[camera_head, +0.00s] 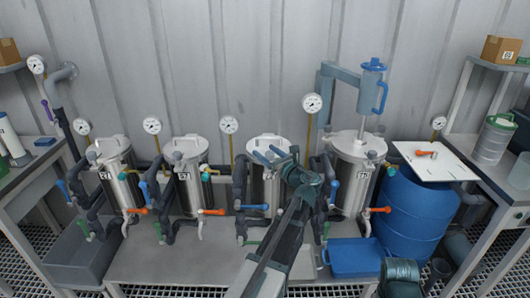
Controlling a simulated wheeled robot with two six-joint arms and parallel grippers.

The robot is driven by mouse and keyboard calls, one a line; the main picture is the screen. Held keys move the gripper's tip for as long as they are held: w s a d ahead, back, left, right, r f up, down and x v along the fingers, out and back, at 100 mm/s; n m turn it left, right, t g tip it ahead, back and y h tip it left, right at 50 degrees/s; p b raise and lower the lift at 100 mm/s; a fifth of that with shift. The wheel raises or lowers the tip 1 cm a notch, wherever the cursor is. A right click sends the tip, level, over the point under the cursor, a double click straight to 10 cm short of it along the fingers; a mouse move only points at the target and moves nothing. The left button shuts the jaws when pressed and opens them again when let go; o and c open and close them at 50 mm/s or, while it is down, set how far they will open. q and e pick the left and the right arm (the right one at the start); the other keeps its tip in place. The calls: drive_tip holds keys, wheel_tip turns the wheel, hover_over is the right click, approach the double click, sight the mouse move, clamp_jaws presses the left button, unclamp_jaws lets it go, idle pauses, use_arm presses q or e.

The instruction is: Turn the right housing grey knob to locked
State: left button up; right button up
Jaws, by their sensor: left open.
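Several steel vessels stand in a row on a grey bench, each with a pale lid. My left gripper (266,154) is open and appears in front of that housing's lid, left of the rightmost housing. Its forearm covers part of both the housing and the pipes. My right gripper does not show.
Pipes with orange (381,210) and blue (332,190) handles crowd the vessel fronts. A blue barrel (412,215) with a white board (440,164) stands at right. A blue tray (354,258) lies below.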

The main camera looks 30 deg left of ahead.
use_arm(q)
drive_tip(key=shift+w+a, duration=0.2)
drive_tip(key=shift+a, duration=0.3)
clamp_jaws()
